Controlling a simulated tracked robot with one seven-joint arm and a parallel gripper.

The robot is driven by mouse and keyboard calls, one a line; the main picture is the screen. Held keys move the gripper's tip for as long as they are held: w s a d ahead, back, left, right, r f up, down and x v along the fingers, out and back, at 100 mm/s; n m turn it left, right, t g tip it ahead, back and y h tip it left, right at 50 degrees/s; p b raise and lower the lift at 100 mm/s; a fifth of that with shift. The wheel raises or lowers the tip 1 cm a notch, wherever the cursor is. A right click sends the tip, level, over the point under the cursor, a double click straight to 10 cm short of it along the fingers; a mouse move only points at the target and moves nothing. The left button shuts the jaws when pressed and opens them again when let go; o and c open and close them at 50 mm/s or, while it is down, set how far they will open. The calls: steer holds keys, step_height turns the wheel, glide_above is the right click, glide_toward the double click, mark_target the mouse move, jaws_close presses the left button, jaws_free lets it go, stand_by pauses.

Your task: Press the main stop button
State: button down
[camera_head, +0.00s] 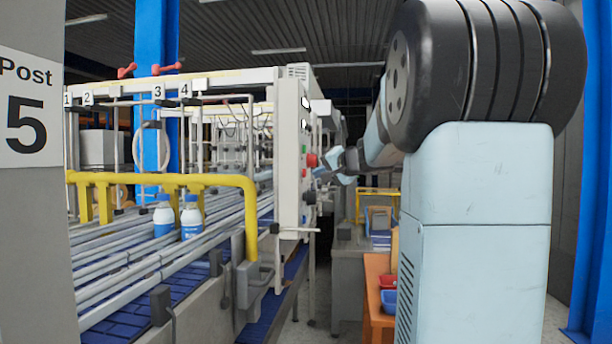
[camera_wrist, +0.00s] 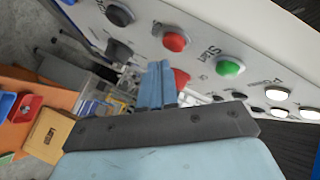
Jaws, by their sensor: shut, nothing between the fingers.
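A grey-white control panel (camera_head: 292,150) stands at the end of the packer, and a red button (camera_head: 311,160) sticks out from it. In the wrist view the panel (camera_wrist: 200,30) runs diagonally, with a red button (camera_wrist: 174,42) in its upper row and a second red button (camera_wrist: 181,78) partly hidden behind my fingers. I cannot read which one is the main stop. My gripper (camera_head: 322,173) is close in front of the panel. Its light-blue fingers (camera_wrist: 160,72) are shut and empty, overlapping the second red button; I cannot tell whether they touch it.
A green button (camera_wrist: 230,67), a black knob (camera_wrist: 120,15) and white lamps (camera_wrist: 278,95) are on the same panel. A yellow guard rail (camera_head: 160,180) and conveyor with bottles (camera_head: 192,218) are at left. An orange table (camera_head: 378,285) with bins stands at lower right.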

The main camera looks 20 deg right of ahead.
steer(key=shift+s+d, duration=0.7)
steer(key=shift+d, duration=0.35)
steer(key=shift+s+d, duration=0.7)
steer(key=shift+d, duration=0.3)
steer(key=s+a+f+n+g, duration=0.2)
steer(key=s+a+f, duration=0.1)
steer(key=s+a, duration=0.25)
steer(key=s+a+f+n+g+y, duration=0.1)
steer(key=s+a+f+g, duration=0.2)
steer(key=a, duration=0.4)
steer(key=s+a+f+n+g, duration=0.1)
steer(key=s+a+f+n, duration=0.1)
steer(key=s+a+f, duration=0.3)
steer(key=s+a+f+n+g+h, duration=0.1)
steer(key=s+a+f+n+h, duration=0.1)
steer(key=s+f, duration=0.3)
steer(key=s+a+f+n+g+h, duration=0.2)
steer(key=s+f, duration=0.4)
steer(key=s, duration=0.7)
steer(key=shift+s+a, duration=0.3)
steer(key=shift+a, duration=0.1)
